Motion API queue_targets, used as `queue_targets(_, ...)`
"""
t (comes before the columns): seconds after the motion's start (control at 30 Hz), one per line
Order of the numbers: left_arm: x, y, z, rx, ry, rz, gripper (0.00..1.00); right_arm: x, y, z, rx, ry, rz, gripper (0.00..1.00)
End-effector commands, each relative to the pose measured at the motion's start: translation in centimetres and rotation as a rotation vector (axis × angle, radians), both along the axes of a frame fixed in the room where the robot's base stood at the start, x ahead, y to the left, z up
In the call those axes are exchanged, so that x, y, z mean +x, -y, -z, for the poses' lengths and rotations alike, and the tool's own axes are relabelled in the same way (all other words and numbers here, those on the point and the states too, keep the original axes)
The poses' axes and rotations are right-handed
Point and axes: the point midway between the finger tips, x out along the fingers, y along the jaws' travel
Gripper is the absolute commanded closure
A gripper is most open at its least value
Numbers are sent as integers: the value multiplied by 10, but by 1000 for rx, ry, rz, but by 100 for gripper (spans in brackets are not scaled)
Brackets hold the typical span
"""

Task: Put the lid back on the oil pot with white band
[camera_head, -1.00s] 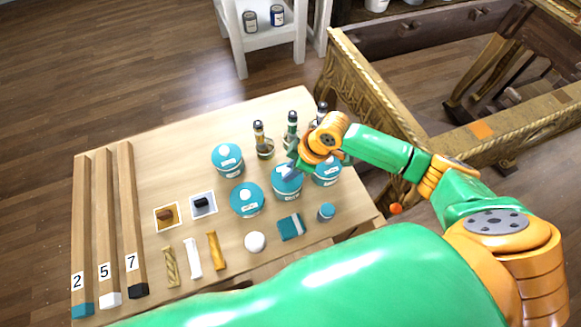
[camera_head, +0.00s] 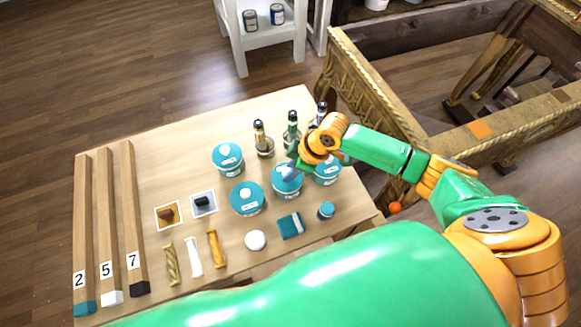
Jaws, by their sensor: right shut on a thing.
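My right gripper (camera_head: 293,167) reaches in from the right and points down at the top of a teal pot with a white label (camera_head: 287,190). It is shut on what looks like this pot's teal lid (camera_head: 284,178), though the fingers hide the grip. The lid is at the pot's mouth; I cannot tell whether it is seated or slightly above. Similar lidded teal pots stand around it: one at back left (camera_head: 228,159), one at front left (camera_head: 247,198), one at right (camera_head: 326,172), partly behind my gripper. I cannot make out which has the white band. My left gripper is not in view.
Dark-capped bottles (camera_head: 263,146) stand behind the pots. In front lie a white round piece (camera_head: 255,240), a teal cloth (camera_head: 291,226) and a small blue jar (camera_head: 326,210). Numbered wooden bars (camera_head: 105,220) lie at left. A gilt console frame (camera_head: 365,100) borders the table's right.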

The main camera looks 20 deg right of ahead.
Motion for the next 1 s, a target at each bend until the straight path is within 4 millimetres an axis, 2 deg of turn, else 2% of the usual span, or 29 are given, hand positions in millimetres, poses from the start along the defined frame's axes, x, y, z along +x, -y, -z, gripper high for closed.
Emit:
queue_targets(0.47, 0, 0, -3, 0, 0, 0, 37, 0, 0, 0, 0, 0, 0, 100)
queue_targets(0.5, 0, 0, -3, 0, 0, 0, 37, 0, 0, 0, 0, 0, 0, 57)
queue_targets(0.6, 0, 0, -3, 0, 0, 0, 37, 0, 0, 0, 0, 0, 0, 33)
queue_targets(0.8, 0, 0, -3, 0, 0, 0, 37, 0, 0, 0, 0, 0, 0, 33)
queue_targets(0.83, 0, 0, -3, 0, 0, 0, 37, 0, 0, 0, 0, 0, 0, 30)
queue_targets(0.93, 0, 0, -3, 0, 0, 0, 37, 0, 0, 0, 0, 0, 0, 3)
queue_targets(1.0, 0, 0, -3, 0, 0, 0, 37, 0, 0, 0, 0, 0, 0, 3)
